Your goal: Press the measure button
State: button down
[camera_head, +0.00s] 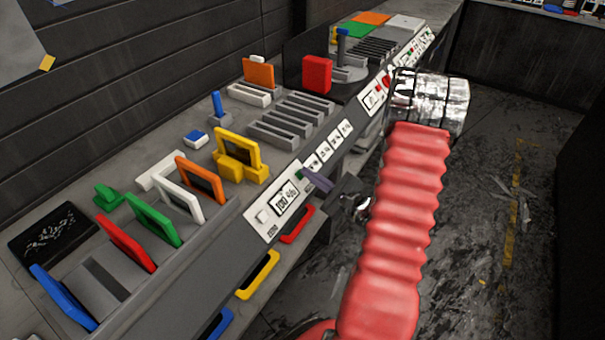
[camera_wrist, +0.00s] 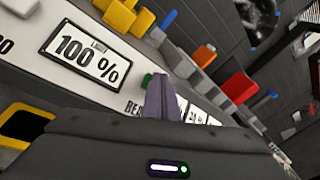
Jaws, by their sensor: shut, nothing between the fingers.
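A white panel with a "100 %" display (camera_wrist: 86,56) is on the bench front. In the head view this display (camera_head: 287,199) has a white square button on its left, marked "ZERO". My gripper (camera_wrist: 160,92) is shut and empty, its grey-purple fingers just right of the display. My gripper (camera_head: 315,178) hides most of this spot in the head view. I cannot tell whether the fingertips touch the green piece.
Coloured frames stand in slots on the bench, including a yellow one (camera_head: 240,155) close to the display. A red block (camera_head: 317,75) and a second panel (camera_head: 374,97) are farther along. More coloured frames hang below the bench edge. The floor at right is open.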

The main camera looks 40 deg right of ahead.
jog(key=shift+f, duration=0.1)
dwell(0.6)
jog(key=shift+s+d+r, duration=0.15)
jog(key=shift+s+r, duration=0.4)
jog(key=shift+r, duration=0.05)
jog(key=s+r, duration=0.1)
jog(key=s+d+r, duration=0.1)
jog(key=s+r, duration=0.1)
jog(key=shift+s+d+r, duration=0.1)
jog(key=shift+s+r, duration=0.05)
jog(key=shift+r, duration=0.15)
dwell(0.4)
dwell(0.8)
